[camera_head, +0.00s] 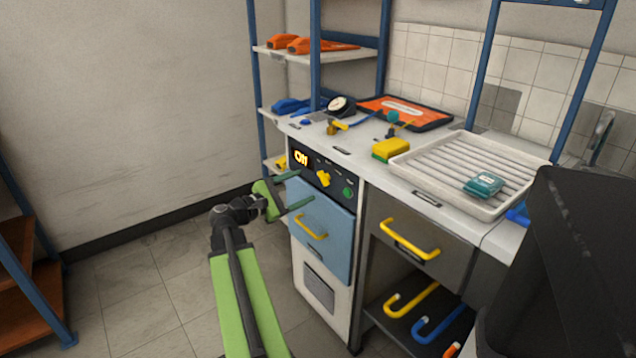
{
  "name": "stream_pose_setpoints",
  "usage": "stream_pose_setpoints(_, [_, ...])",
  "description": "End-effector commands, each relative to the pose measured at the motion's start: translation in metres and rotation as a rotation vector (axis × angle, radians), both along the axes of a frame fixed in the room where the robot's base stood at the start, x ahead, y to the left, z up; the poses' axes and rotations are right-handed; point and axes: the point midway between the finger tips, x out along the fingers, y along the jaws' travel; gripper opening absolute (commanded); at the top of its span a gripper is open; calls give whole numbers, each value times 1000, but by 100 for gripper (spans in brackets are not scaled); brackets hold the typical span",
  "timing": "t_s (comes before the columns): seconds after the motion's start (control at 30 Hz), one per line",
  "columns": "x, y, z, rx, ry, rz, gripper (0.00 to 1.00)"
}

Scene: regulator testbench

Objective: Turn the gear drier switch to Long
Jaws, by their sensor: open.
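The gear drier is the white cabinet (319,285) with a blue drawer front and a dark control panel at its top. The panel's lit orange display (301,158) appears to read "Off". A yellow knob (323,179), which looks like the switch, sits on the panel right of the display. Small labels around the knob are too small to read. My gripper (306,187) is open and empty in front of the drier, left of the knob and slightly lower in the picture. Its two dark green fingers point right, apart from the knob.
A green button (347,193) sits right of the knob. A yellow handle (309,228) sticks out from the blue drawer. The worktop holds a gauge (341,106), a yellow block (391,149) and a white ribbed tray (419,168). A dark bin-like shape (575,265) blocks the lower right.

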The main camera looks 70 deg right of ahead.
Motion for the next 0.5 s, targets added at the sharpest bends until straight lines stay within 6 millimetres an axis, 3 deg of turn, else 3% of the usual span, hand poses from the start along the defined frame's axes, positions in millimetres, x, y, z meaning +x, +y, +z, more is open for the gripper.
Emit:
stream_pose_setpoints(0.2, [-26, -42, 0, 0, 0, -4, 69])
stream_pose_setpoints(0.5, [-38, -60, 0, 0, -1, -1, 69])
